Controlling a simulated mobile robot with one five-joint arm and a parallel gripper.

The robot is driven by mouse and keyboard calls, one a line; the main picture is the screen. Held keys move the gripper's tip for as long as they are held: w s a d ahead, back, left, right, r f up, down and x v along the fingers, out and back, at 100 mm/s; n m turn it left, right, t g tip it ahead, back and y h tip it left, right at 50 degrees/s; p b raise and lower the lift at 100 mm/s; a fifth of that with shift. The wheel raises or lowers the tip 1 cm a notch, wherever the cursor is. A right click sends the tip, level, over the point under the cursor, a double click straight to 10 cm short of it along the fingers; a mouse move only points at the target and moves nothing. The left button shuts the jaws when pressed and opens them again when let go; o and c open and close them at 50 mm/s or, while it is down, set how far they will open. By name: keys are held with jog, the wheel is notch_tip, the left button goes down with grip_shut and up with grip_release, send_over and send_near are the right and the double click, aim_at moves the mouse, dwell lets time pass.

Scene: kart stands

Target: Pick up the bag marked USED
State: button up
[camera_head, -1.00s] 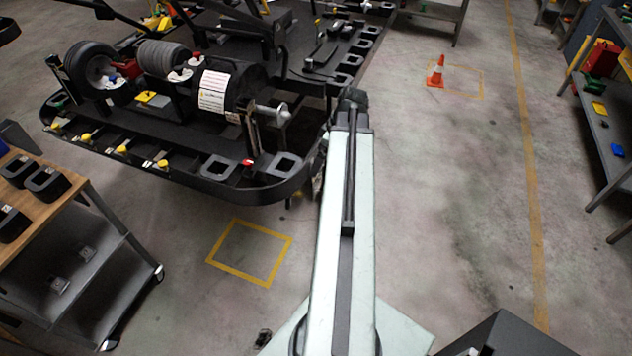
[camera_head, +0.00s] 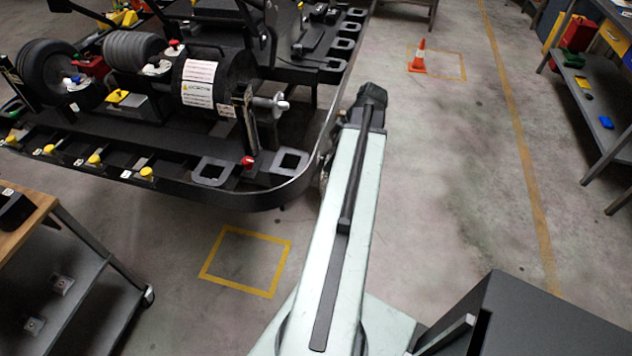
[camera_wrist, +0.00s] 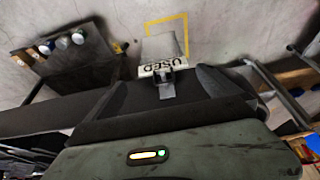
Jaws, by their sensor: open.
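A white label reading USED (camera_wrist: 157,69) shows in the middle of the wrist view, with a pale grey piece behind it and a small dark clip in front. I take these as parts of the bag; its full outline is unclear. My gripper (camera_wrist: 165,77) has dark fingers spread to the left and right of the label, open. I cannot tell whether the fingers touch the bag. In the head view my pale arm hides the gripper, and I do not make out the bag.
A black kart (camera_head: 110,150) stands on the left. A wooden-topped cart (camera_head: 35,222) is at lower left, a dark cabinet (camera_head: 540,320) at lower right. A yellow floor square (camera_head: 245,228) lies bare. An orange cone (camera_head: 418,58) and a shelf (camera_head: 600,125) are farther right.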

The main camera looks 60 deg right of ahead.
aim_at(324, 175)
jog(key=b+x, duration=0.3)
jog(key=x, duration=0.1)
jog(key=b+x, duration=0.4)
jog(key=shift+s+a+f, duration=0.1)
jog(key=shift+s+a, duration=0.1)
jog(key=shift+a, duration=0.05)
jog(key=shift+r, duration=0.2)
